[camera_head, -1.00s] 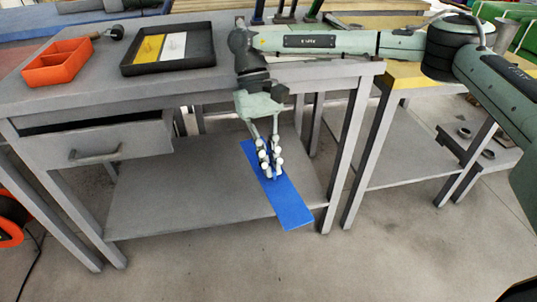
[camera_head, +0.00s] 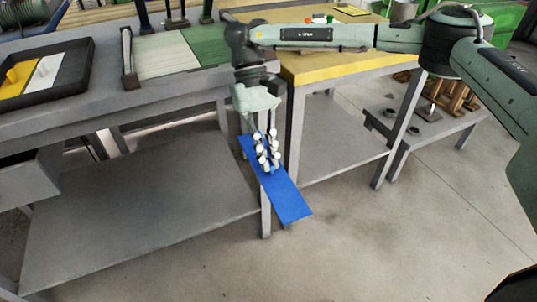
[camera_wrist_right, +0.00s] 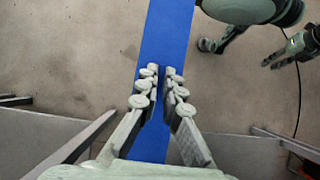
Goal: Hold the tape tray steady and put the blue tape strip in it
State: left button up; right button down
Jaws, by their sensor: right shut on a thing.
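The blue tape strip (camera_head: 291,202) is long and flat and hangs tilted in front of the workbench in the head view. My right gripper (camera_head: 268,163) is shut on it near its upper part. In the right wrist view the strip (camera_wrist_right: 166,40) runs between the fingers of the right gripper (camera_wrist_right: 160,90) and on past them. The black tape tray (camera_head: 75,87) lies on the grey workbench at the far left, cut by the picture edge. A yellow strip and a white strip (camera_head: 45,70) lie in it. My left gripper does not show in the head view.
The grey workbench (camera_head: 150,100) has a lower shelf (camera_head: 140,225) and a drawer at left. A pale and green board (camera_head: 170,55) lies right of the tray. A yellow-edged table (camera_head: 330,70) stands to the right. Open floor lies in front.

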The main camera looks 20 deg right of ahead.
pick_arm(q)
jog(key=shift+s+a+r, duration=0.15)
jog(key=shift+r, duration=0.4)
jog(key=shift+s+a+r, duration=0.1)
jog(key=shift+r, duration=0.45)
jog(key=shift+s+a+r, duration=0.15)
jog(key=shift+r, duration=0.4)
